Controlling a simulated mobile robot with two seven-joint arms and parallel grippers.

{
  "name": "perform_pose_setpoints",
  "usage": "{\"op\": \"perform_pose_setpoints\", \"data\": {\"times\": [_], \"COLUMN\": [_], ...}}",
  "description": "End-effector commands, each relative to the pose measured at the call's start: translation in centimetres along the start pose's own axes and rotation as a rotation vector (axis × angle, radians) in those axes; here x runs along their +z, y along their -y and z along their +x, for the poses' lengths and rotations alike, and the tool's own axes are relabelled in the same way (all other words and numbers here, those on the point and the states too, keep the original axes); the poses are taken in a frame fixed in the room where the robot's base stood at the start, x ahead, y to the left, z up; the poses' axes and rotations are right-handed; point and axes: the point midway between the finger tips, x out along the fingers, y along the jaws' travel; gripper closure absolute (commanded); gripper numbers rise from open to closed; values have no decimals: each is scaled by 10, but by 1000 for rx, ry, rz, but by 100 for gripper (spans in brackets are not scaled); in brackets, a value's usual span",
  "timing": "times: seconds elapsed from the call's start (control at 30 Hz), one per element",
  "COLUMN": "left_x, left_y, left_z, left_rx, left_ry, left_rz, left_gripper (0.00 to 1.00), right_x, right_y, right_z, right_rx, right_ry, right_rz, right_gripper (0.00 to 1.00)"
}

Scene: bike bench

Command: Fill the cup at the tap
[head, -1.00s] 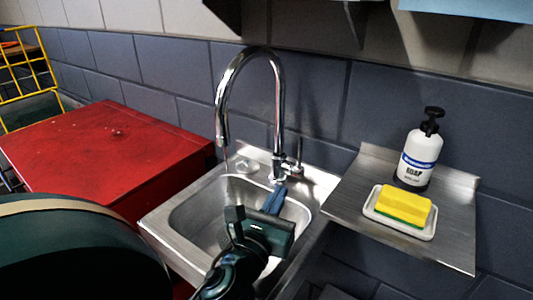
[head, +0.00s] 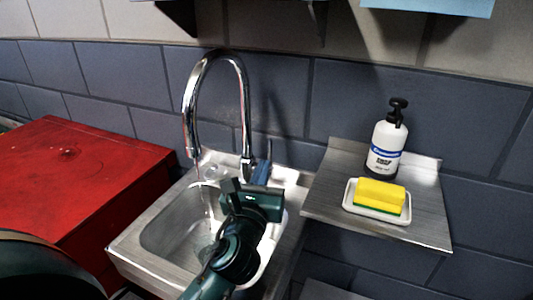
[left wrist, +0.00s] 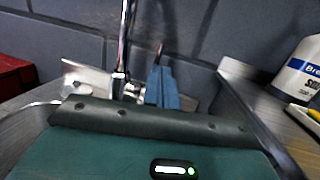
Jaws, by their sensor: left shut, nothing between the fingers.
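The chrome tap (head: 245,110) arches over a steel sink (head: 140,262). A thin pale streak below the spout (head: 190,140) looks like running water falling into the basin. My left gripper (head: 262,172) is shut and empty, its blue fingertips close to the tap's base and side lever. In the left wrist view the blue fingers (left wrist: 160,88) stand just right of the tap's column (left wrist: 123,50). I cannot tell whether they touch the lever. I cannot make out a cup; my left arm hides part of the basin. My right gripper is not in view.
A steel shelf (head: 425,225) on the right holds a soap bottle (head: 387,145) and a yellow sponge (head: 381,193) in a white dish (head: 351,205). A red cabinet (head: 80,180) stands left of the sink. A tiled wall (head: 290,100) closes off the back.

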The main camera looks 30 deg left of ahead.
Motion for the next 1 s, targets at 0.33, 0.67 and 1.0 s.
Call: {"op": "perform_pose_setpoints", "data": {"times": [0.33, 0.67, 1.0], "left_x": [0, 0, 10], "left_y": [0, 0, 1], "left_z": [43, 46, 52], "left_rx": [0, 0, -1], "left_ry": [-1, -1, -51], "left_rz": [-1, -1, 12], "left_gripper": [100, 100, 100], "right_x": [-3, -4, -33], "right_y": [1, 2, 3], "right_z": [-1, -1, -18], "right_rx": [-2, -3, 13], "right_ry": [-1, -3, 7], "right_rz": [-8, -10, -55], "right_gripper": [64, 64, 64]}}
